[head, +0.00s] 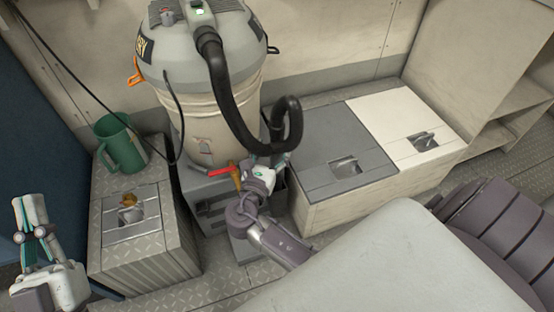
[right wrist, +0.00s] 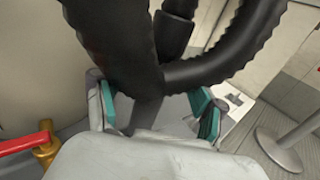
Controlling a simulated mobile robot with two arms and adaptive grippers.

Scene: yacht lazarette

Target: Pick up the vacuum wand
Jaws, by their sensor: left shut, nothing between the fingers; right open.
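A black ribbed hose (head: 222,85) runs from the top of the vacuum (head: 205,50) and loops down on its right side. The vacuum wand cannot be told clearly apart from this hose. My right gripper (head: 276,163) is open, just below the hose loop. In the right wrist view, the dark tube (right wrist: 148,112) runs down between the spread teal-edged fingers of the right gripper (right wrist: 155,108); I cannot tell if they touch it. My left gripper (head: 30,212) is shut and empty at the far left, away from the vacuum.
Grey (head: 330,135) and white (head: 400,112) hatch lids lie to the right. A red-handled valve (head: 215,171) is beside my right gripper. A pale surface (head: 390,270) fills the lower right.

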